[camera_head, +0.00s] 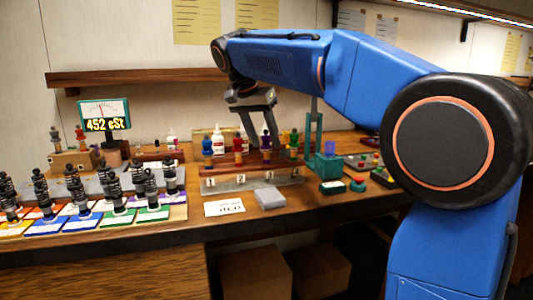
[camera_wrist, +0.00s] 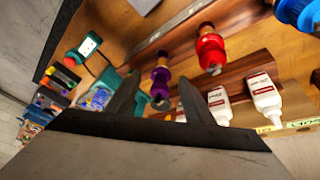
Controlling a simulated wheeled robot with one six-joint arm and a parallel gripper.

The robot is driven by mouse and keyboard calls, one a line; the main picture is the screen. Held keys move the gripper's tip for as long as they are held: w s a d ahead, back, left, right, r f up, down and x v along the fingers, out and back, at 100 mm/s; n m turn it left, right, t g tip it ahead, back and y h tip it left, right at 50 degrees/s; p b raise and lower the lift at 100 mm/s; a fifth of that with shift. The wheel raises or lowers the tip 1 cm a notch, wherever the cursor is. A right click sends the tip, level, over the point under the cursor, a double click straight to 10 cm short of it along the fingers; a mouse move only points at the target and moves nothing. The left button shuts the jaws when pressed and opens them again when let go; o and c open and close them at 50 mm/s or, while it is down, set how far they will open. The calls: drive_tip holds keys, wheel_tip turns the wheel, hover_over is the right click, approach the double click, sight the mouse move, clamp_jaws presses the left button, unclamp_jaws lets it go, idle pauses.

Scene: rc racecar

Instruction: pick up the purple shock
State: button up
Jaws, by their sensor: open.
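The purple shock (camera_head: 266,143) stands upright in a wooden rack (camera_head: 225,181), between a red shock (camera_head: 238,146) and a green and yellow shock (camera_head: 294,143). My gripper (camera_head: 258,132) is open and points down just above and around the top of the purple shock in the head view. In the wrist view the purple shock (camera_wrist: 161,78) appears between the two fingertips of my gripper (camera_wrist: 160,76). I see no contact, and cannot tell how deep it lies between the fingers.
A blue shock (camera_head: 207,148) stands at the rack's left end. White bottles (camera_head: 218,141) stand behind the rack. A teal stand (camera_head: 326,163) is close on the right. A grey block (camera_head: 270,198) lies in front. Several black shocks on coloured mats fill the left.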

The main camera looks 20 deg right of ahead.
drive_tip(key=shift+x, duration=1.45)
drive_tip(key=c, duration=1.2)
drive_tip(key=shift+o, duration=0.2)
drive_tip(key=shift+w+r, duration=0.2)
drive_tip(key=shift+r, duration=1)
drive_tip(key=shift+w+r, duration=0.2)
drive_tip(key=shift+r, duration=0.95)
drive_tip(key=shift+w+r, duration=0.25)
drive_tip(key=shift+r, duration=0.95)
drive_tip(key=s, duration=1.4)
wheel_tip(320, 180, up, 8)
drive_tip(key=shift+f, duration=0.2)
